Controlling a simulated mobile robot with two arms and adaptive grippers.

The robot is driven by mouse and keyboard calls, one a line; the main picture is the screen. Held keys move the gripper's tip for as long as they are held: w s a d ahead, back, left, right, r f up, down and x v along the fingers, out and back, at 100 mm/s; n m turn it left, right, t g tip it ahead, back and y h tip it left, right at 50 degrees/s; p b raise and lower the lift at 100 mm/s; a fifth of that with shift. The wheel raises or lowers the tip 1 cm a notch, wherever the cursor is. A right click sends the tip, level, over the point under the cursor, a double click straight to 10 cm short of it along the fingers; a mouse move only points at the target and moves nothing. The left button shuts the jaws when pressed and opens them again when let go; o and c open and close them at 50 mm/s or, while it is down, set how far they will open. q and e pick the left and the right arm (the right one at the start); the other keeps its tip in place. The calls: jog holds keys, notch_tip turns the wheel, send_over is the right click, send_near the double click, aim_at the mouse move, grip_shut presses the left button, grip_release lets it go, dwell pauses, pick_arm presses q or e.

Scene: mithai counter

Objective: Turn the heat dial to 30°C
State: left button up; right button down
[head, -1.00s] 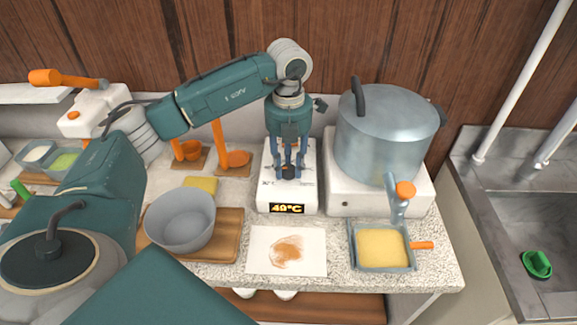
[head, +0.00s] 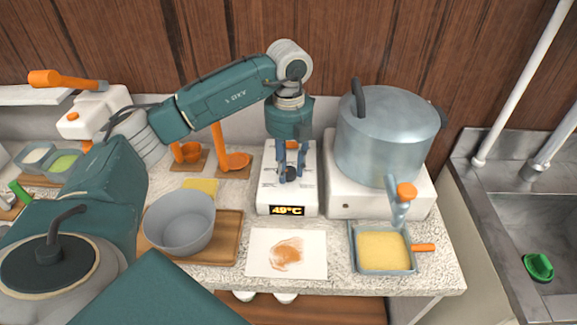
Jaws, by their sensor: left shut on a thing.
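The heat dial (head: 290,173) is a small dark knob on top of a white heating unit (head: 268,200). The unit's display (head: 287,211) shows 49°C in orange digits. My left gripper (head: 290,176) points down from above and is shut on the dial, its fingers covering much of it. The dial's pointer and marks are too small to read. My right gripper is not in view.
A large metal pot (head: 385,140) stands on a white base close to the right of my left gripper. A grey bowl (head: 180,225), a white sheet (head: 260,268) with orange powder and a yellow-filled tray (head: 352,262) lie in front. A sink is at the right.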

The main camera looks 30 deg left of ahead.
aim_at(288, 170)
pick_arm(q)
jog(key=shift+w+r, duration=0.1)
jog(key=shift+r, duration=0.05)
jog(key=o, duration=1.1)
jog(key=shift+o, duration=0.3)
notch_tip(288, 170, up, 12)
